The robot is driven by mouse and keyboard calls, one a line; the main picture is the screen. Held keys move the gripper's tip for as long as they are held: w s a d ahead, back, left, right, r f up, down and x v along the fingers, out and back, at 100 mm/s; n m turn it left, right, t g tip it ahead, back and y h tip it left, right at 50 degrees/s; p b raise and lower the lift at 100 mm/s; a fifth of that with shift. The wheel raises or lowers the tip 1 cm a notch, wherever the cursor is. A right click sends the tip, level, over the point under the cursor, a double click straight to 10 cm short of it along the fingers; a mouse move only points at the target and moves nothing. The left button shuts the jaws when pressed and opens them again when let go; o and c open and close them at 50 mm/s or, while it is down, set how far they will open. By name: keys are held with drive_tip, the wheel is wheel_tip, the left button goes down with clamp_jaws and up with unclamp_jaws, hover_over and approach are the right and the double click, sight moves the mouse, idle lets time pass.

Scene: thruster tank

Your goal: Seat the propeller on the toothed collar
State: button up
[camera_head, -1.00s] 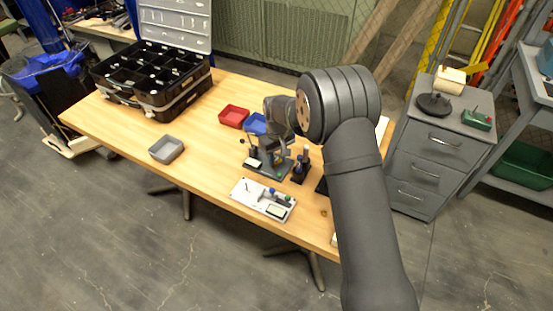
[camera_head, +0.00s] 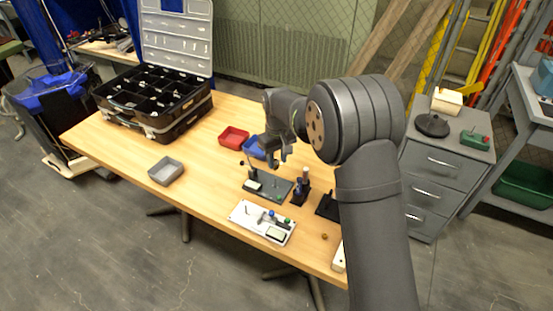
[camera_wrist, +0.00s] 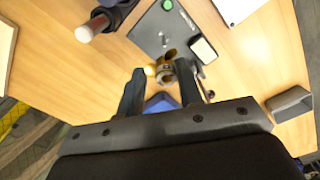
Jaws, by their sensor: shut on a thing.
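My gripper (camera_head: 277,158) hangs above the back part of the dark grey plate (camera_head: 268,184) in the head view. In the wrist view its two fingers (camera_wrist: 161,72) are on either side of a small brass-yellow, lobed piece with a grey ring-like middle, which I take to be the propeller (camera_wrist: 165,72). The fingers hold it above the plate, which shows behind it in the wrist view (camera_wrist: 150,32). I cannot make out the teeth of the collar in either view; the held piece and fingers may hide it.
A dark stand with a pale-topped post (camera_head: 301,186) is right of the plate. A white panel (camera_head: 262,222) lies in front. Red (camera_head: 233,137) and blue (camera_head: 254,147) bins are behind, a grey bin (camera_head: 166,171) at left. Bare tabletop lies between the grey bin and the plate.

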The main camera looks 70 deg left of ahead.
drive_tip(key=w+d, duration=0.4)
drive_tip(key=w, duration=0.5)
drive_tip(key=w+d+f, duration=0.1)
drive_tip(key=w+d, duration=0.3)
drive_tip(key=w, duration=0.6)
drive_tip(key=w+d+f+n, duration=0.1)
drive_tip(key=w+d, duration=0.3)
drive_tip(key=w, duration=0.6)
drive_tip(key=shift+f, duration=0.35)
drive_tip(key=shift+f, duration=0.6)
drive_tip(key=shift+f, duration=0.25)
drive_tip(key=shift+f, duration=0.35)
drive_tip(key=shift+f, duration=0.25)
idle(0.3)
drive_tip(key=shift+f, duration=0.5)
